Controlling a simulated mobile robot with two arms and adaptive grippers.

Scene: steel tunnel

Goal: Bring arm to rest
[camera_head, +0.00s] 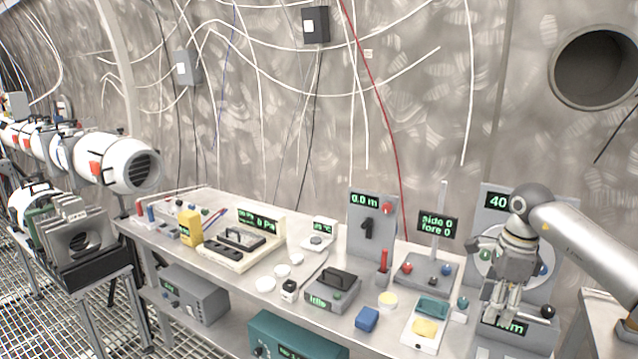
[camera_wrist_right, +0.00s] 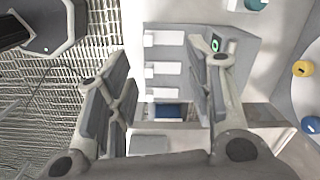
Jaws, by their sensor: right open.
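My right arm (camera_head: 590,235) comes in from the right in the head view. Its gripper (camera_head: 497,312) points down over the right end of the steel bench (camera_head: 215,270), in front of a grey panel that reads 40. In the right wrist view the two fingers of the gripper (camera_wrist_right: 160,90) stand apart with nothing held between them. A grey device with white bars (camera_wrist_right: 165,65) lies beyond the fingers; I cannot tell whether they touch it. My left gripper is not in either view.
The bench carries a yellow block (camera_head: 190,228), a blue block (camera_head: 367,319), a black-handled box (camera_head: 332,290) and a panel reading 0.0 m (camera_head: 364,225). A teal box (camera_head: 295,338) sits below. Another table (camera_head: 608,318) stands at the right. Grating floor (camera_head: 35,325) is at the left.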

